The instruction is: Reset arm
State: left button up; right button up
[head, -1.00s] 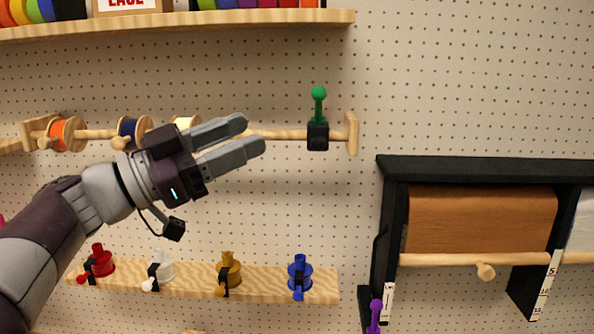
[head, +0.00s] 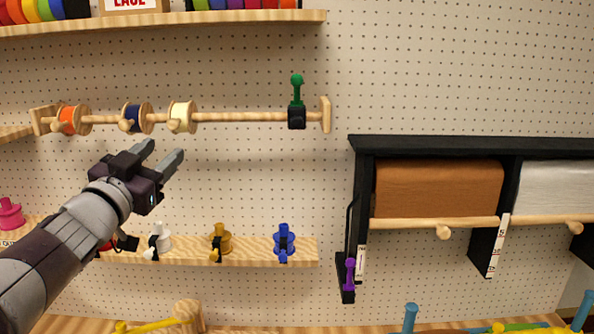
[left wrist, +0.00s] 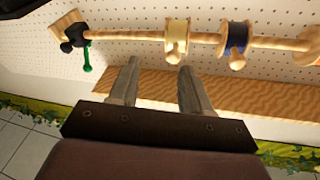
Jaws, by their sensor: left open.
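My left gripper (head: 163,163) comes in from the left in the head view. It is open and empty, with a clear gap between its two grey fingers. It is below the wooden ribbon rod (head: 238,117) and above the lower wooden shelf. In the left wrist view the open fingers (left wrist: 158,85) point toward the rod, with the cream spool (left wrist: 176,40) beyond them and apart. My right gripper is not in view.
The rod also carries an orange spool (head: 72,120), a navy spool (head: 137,118) and a green-knobbed black clamp (head: 297,117). The lower shelf (head: 190,256) holds several coloured pieces. A black paper-roll rack (head: 362,185) is at right. Bare pegboard (head: 440,70) lies above it.

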pick_arm(q)
jog(key=s+a+f+n+g+y, duration=0.1)
jog(key=a+f+n+g+y, duration=0.15)
jog(key=f, duration=0.65)
jog(key=s+a+f+n+g+y, duration=0.15)
jog(key=f+g, duration=0.25)
jog(key=f, duration=0.5)
jog(key=s+a+f+n+g+y, duration=0.1)
jog(key=s+f+n+g+y, duration=0.15)
jog(key=f, duration=0.65)
jog(key=s+d+f+g, duration=0.4)
jog(key=s+f+g, duration=0.1)
jog(key=s+f, duration=0.3)
jog(key=s+d+f+g+h, duration=0.1)
jog(key=s+d+f+g, duration=0.3)
jog(key=s+f, duration=0.4)
jog(key=shift+s+d+f+m+g, duration=0.3)
jog(key=shift+s+d+m+g, duration=0.1)
jog(key=shift+s+d, duration=0.45)
